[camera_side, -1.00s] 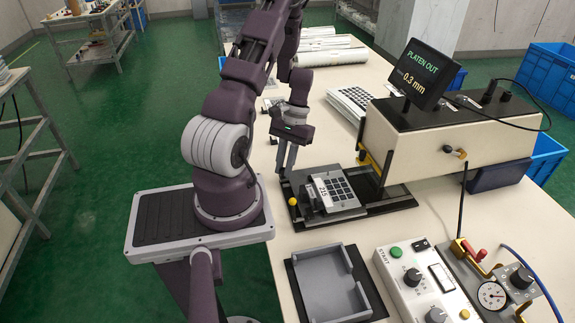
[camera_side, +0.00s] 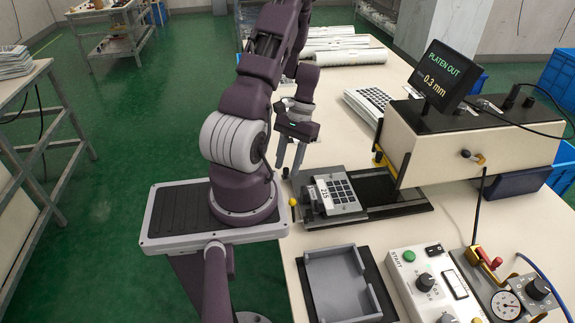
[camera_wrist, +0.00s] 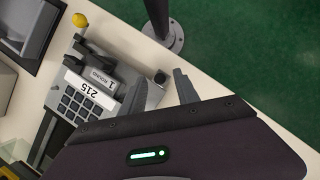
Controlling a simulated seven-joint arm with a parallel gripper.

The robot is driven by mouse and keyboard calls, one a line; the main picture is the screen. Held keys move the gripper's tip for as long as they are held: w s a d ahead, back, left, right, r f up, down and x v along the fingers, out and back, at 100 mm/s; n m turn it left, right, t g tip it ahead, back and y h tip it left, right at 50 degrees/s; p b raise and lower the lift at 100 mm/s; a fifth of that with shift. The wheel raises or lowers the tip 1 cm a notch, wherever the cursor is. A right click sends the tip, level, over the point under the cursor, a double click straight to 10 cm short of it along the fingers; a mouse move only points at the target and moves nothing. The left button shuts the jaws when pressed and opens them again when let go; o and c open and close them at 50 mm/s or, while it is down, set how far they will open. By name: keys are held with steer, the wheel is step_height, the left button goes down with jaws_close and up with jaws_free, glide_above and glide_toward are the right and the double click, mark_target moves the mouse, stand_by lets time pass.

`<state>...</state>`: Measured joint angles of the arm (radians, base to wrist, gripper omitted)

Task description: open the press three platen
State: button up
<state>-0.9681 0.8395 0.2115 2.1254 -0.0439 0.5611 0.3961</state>
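The press (camera_side: 465,155) is a beige box with a dark display reading "PLATEN OUT" and "0.3 mm". Its grey platen (camera_side: 318,207) sits on a black slide (camera_side: 390,188) left of the press body, clear of it. A grey keypad (camera_side: 338,190) labelled 215 lies on the platen; it also shows in the wrist view (camera_wrist: 80,103). A yellow ball knob (camera_side: 292,201) is at the platen's near left end, also in the wrist view (camera_wrist: 79,20). My gripper (camera_side: 289,172) is open and empty, fingers pointing down at the platen's far left corner, with a gap between the fingertips (camera_wrist: 167,80).
A grey tray (camera_side: 316,256) on a black mat lies in front. A control panel (camera_side: 400,285) with a green START button and a gauge unit (camera_side: 480,300) stand at front right. The table edge is left of the platen.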

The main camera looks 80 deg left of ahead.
steer(key=v, duration=0.6)
steer(key=shift+w+r, duration=0.1)
steer(key=shift+r, duration=0.05)
steer(key=w+d+r+m+t+y, duration=0.2)
steer(key=w+d+r, duration=0.2)
steer(key=d+r, duration=0.25)
steer(key=w+d+r+m+t+y, duration=0.1)
steer(key=w+d+r+m, duration=0.1)
steer(key=w+d+r, duration=0.5)
steer(key=s+d+r+m+t, duration=0.2)
steer(key=s+d+r+t, duration=0.1)
steer(key=d, duration=0.4)
steer(key=s+d+r+m+t, duration=0.2)
steer(key=s+d+r+m, duration=0.1)
steer(key=s+d+r, duration=0.3)
steer(key=shift+s+d+r+t, duration=0.4)
steer(key=shift+s+d, duration=0.4)
steer(key=shift+d, duration=0.2)
